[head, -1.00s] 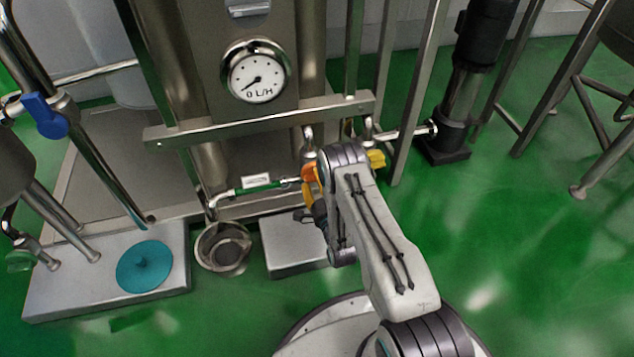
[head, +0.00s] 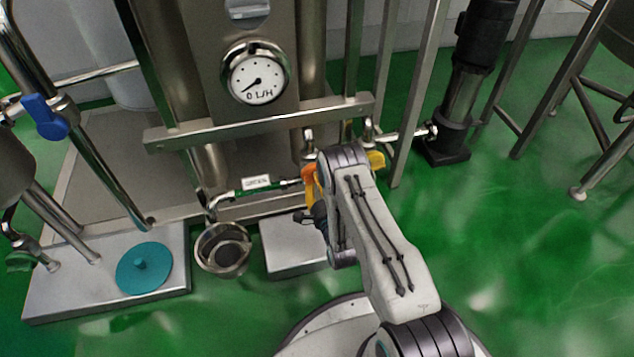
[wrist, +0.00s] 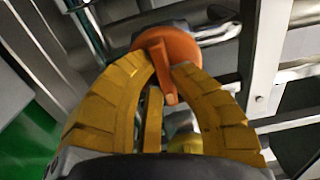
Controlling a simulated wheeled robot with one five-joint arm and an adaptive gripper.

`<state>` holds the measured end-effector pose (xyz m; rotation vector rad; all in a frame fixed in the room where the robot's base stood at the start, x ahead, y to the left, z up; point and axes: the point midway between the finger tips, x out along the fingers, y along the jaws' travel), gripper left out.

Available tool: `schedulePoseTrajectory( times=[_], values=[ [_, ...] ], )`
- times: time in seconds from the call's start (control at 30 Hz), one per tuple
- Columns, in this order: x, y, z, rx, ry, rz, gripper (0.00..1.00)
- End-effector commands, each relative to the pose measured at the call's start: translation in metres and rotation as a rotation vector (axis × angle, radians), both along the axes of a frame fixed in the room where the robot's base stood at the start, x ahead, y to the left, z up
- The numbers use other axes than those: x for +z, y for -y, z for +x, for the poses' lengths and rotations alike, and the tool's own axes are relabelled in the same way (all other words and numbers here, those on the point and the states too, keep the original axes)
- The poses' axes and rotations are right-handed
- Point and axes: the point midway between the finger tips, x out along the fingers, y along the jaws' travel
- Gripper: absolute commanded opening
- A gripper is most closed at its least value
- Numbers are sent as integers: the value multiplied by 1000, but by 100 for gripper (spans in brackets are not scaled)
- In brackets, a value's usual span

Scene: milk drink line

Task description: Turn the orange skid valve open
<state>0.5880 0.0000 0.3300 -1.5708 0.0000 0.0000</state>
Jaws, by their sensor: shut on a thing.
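The orange skid valve (head: 309,174) sits on the pipe low on the steel skid, partly hidden by my arm in the head view. In the wrist view, the valve's round orange body and its lever (wrist: 165,68) show at the tips of my gripper. My gripper (wrist: 162,72) has yellow ribbed fingers, shut on the lever, one finger on each side. In the head view my gripper (head: 312,190) is mostly hidden behind my arm. How far the valve is turned cannot be told.
A gauge (head: 254,77) above reads near 0 L/H. A yellow handle (head: 376,160) lies right of my arm. A steel bowl (head: 222,249) and a teal lid (head: 145,268) are at left. A blue valve handle (head: 45,115) is far left.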

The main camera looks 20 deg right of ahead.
Motion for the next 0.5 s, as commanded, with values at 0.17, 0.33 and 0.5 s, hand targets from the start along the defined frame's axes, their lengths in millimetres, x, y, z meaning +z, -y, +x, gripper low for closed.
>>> schedulePoseTrajectory(
  times=[0.17, 0.33, 0.5],
  values=[
    [0, 0, 0, 0, 0, -14, 0],
    [1, 0, 0, -1, -1, -75, 0],
    [2, 1, 0, -1, -1, -195, 0]
  ],
)
